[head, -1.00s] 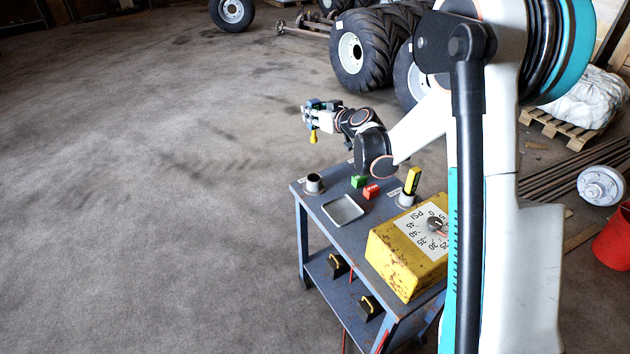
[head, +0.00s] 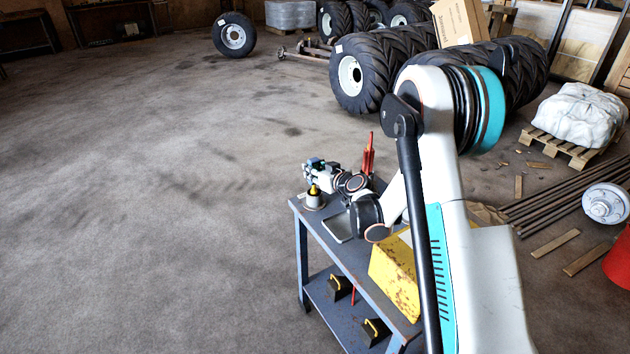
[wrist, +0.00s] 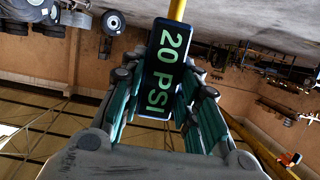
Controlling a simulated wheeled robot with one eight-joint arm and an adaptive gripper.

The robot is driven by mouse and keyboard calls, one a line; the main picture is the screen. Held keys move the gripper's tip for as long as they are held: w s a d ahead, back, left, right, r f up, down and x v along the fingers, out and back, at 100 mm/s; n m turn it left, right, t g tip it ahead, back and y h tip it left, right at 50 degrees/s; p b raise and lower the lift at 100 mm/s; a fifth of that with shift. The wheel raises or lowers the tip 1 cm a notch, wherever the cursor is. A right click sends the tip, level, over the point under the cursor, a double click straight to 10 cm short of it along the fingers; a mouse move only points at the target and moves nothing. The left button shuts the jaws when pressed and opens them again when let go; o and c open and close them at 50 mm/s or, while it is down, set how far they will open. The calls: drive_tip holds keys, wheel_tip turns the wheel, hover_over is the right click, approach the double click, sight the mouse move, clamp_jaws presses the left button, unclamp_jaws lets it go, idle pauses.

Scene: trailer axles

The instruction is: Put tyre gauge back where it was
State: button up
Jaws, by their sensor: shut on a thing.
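The tyre gauge shows in the wrist view as a dark block (wrist: 165,75) reading "20 PSI" with a yellow stem. My gripper (head: 314,170) is shut on it, with its fingers on both sides of the block. In the head view the gauge's yellow end (head: 314,189) points down at the mouth of a round holder (head: 314,203) on the far left corner of the bench. I cannot tell whether the tip is inside the holder or just above it.
The blue-grey bench (head: 347,263) carries a shallow metal tray (head: 338,227) and a rusty yellow box (head: 397,276), partly behind my arm. A slim red object (head: 369,155) stands up behind my wrist. The floor left of the bench is clear.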

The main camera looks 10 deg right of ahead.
sight(315, 184)
drive_tip(key=shift+f+b, duration=0.45)
drive_tip(key=shift+f, duration=1.1)
drive_tip(key=shift+f, duration=0.15)
drive_tip(key=o, duration=1.1)
drive_tip(key=shift+o, duration=0.2)
